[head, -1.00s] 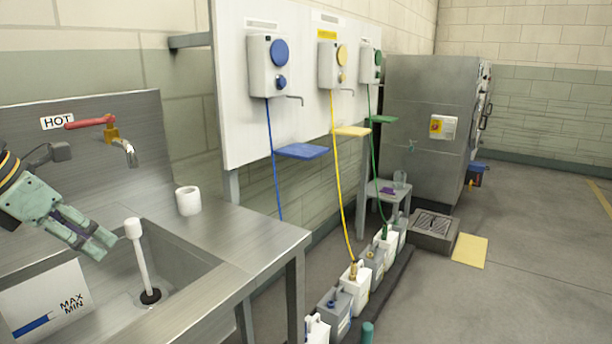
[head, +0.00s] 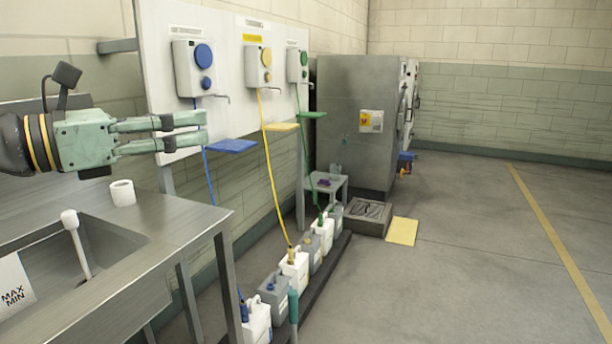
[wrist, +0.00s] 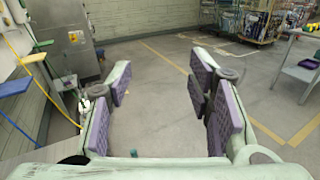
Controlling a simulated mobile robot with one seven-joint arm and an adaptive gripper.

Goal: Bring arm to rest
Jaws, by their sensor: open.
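My gripper (head: 204,129) is at the left of the head view, pale green, held level in the air above the metal sink counter and pointing right. Its fingers also show in the wrist view (wrist: 160,105), spread wide apart with purple pads and nothing between them. In the head view the fingertips overlap the lower part of the white wall panel (head: 150,70); I cannot tell how near they are to it.
The sink counter (head: 200,222) holds a white cup (head: 122,193) and a white-headed plunger or brush (head: 70,219). Dispensers with coloured hoses hang on the panel above several jugs (head: 295,268). A steel cabinet (head: 350,125) stands behind. The floor (head: 460,270) at right is open.

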